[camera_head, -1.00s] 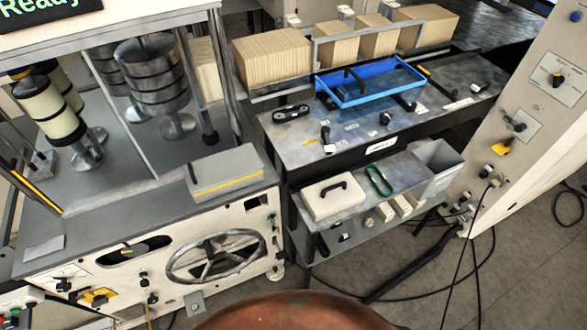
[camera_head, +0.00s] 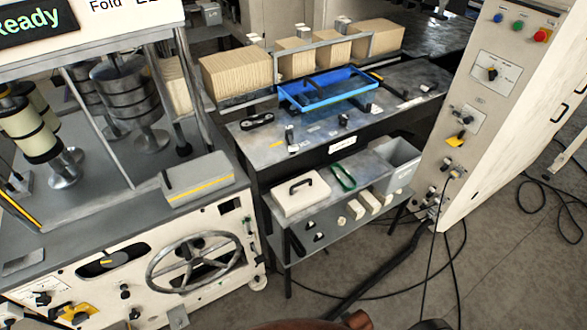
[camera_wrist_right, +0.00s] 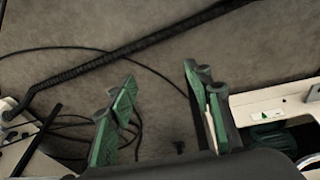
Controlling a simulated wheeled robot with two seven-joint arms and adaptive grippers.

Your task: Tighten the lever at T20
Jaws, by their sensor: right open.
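No T20 label is readable, so I cannot tell which lever it marks. Small dark levers and knobs show in the head view: a dark handle (camera_head: 344,121) on the black bench, a black knob (camera_head: 125,291) on the cream machine front, and a yellow lever (camera_head: 455,141) on the tall cabinet. My right gripper (camera_wrist_right: 158,85) is open and empty in the right wrist view, its green-padded fingers spread above the grey floor. A cream panel with a green mark (camera_wrist_right: 283,108) lies right of it. My left gripper is not in view.
The machine's handwheel (camera_head: 195,262) sticks out at the front left. The black bench (camera_head: 250,140) carries a blue tray (camera_head: 326,89); a lower shelf (camera_head: 290,228) holds small parts. The tall cabinet (camera_head: 493,120) stands right. Dark cables (camera_head: 385,268) cross the otherwise clear floor.

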